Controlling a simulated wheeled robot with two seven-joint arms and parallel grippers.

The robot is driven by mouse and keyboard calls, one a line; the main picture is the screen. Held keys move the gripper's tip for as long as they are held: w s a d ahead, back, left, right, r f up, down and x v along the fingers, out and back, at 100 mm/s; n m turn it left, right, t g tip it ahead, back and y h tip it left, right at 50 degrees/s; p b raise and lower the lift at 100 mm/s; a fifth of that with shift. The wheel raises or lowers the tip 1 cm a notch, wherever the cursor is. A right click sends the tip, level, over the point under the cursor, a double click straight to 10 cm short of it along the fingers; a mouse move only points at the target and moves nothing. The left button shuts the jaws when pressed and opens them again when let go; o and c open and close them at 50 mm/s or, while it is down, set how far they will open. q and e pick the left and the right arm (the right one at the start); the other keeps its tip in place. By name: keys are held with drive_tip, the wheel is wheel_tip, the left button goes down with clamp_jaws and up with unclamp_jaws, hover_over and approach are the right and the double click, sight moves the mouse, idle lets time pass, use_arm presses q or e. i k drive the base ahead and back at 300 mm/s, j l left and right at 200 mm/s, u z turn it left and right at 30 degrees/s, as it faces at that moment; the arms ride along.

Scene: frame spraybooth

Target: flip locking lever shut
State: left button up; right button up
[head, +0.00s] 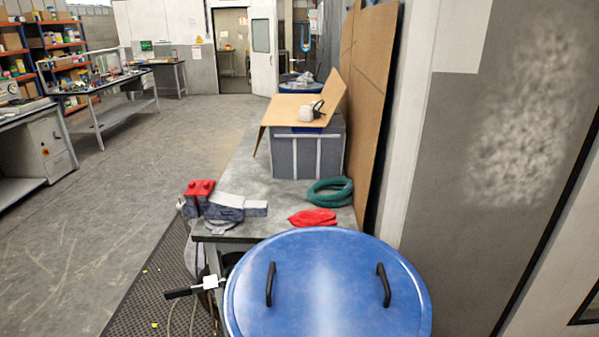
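A large round blue lid (328,290) with two black handles fills the lower middle of the head view. What looks like the locking lever (180,293) is a black bar with a white piece, sticking out leftward from the lid's left side. It stands apart from the rim at its outer end. How it joins the rim is too small to tell. Neither of my grippers is in view.
A grey bench (245,165) behind the lid holds a red and grey vise (215,200), a red cloth (312,217), a green coiled hose (330,191) and a grey crate (290,155). A wall stands close on the right. A dark mat (150,290) and open floor lie left.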

sight(211, 282)
drive_tip(key=k+l+z, duration=0.15)
drive_tip(key=k+z, duration=0.2)
drive_tip(key=k, duration=0.3)
drive_tip(key=z, duration=1.85)
drive_tip(key=k+j+z, duration=0.1)
drive_tip(key=j+z, duration=0.15)
drive_tip(key=j, duration=0.2)
drive_tip(key=k+j+z, duration=0.2)
drive_tip(key=j, duration=0.25)
drive_tip(key=k+j+z, duration=0.25)
drive_tip(key=j, duration=0.2)
drive_tip(key=k+j+z, duration=0.2)
drive_tip(key=j, duration=0.2)
drive_tip(key=k+j, duration=0.25)
drive_tip(key=j, duration=0.15)
drive_tip(key=k+j, duration=0.2)
drive_tip(key=j, duration=0.25)
drive_tip(key=k+j, duration=0.25)
drive_tip(key=j, duration=0.15)
drive_tip(key=k+j, duration=0.25)
drive_tip(key=j, duration=0.2)
drive_tip(key=k+j, duration=0.2)
drive_tip(key=j, duration=0.2)
drive_tip(key=k+j, duration=0.25)
drive_tip(key=j, duration=0.2)
